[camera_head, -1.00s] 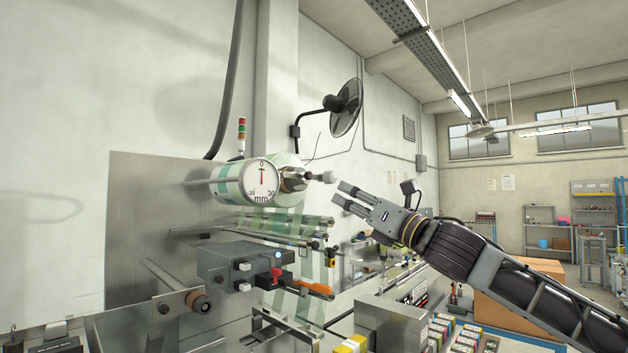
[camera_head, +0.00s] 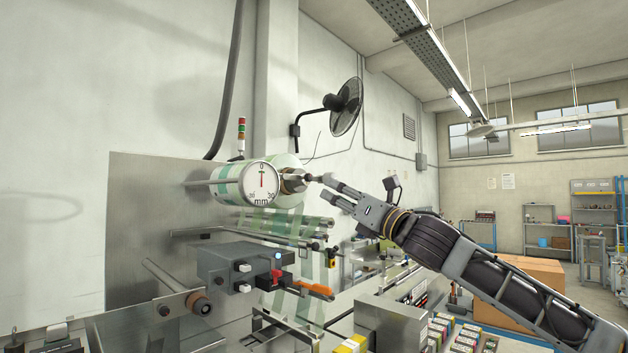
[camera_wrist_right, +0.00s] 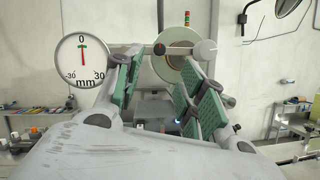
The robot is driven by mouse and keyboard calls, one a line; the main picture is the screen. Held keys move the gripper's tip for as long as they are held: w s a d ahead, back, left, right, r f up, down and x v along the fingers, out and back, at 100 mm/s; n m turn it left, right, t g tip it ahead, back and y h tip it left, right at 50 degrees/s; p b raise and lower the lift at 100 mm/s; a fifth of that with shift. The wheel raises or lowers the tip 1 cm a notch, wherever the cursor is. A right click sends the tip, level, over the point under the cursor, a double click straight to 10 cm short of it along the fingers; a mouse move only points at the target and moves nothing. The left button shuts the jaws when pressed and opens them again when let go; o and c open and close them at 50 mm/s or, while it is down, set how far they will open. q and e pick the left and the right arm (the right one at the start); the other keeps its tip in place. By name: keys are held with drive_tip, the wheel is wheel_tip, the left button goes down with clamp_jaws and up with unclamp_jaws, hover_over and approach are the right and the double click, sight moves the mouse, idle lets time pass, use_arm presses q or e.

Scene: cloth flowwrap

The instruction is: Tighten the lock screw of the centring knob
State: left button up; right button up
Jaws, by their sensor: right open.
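A round dial marked 0 and 30 mm (camera_head: 262,182) faces out beside the film roll; it also shows in the wrist view (camera_wrist_right: 82,62), its needle at 0. A short dark shaft (camera_head: 297,181) sticks out from the roll's hub. At its end a pale round knob (camera_wrist_right: 207,48) shows in the wrist view. I cannot tell which part is the lock screw. My right gripper (camera_head: 329,187) has its fingertips close to the shaft's end, and hides part of it. In the wrist view its green-padded fingers (camera_wrist_right: 158,82) are spread, with nothing held between them. My left gripper is not seen.
Horizontal rollers and film lie under the roll. A wall fan (camera_head: 346,107) hangs above. The air right of the roll is mostly open.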

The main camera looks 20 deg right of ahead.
sight(309, 178)
drive_tip(key=shift+p+x, duration=1.2)
drive_tip(key=shift+x, duration=3.7)
drive_tip(key=shift+f, duration=0.1)
drive_tip(key=shift+c, duration=0.2)
clamp_jaws()
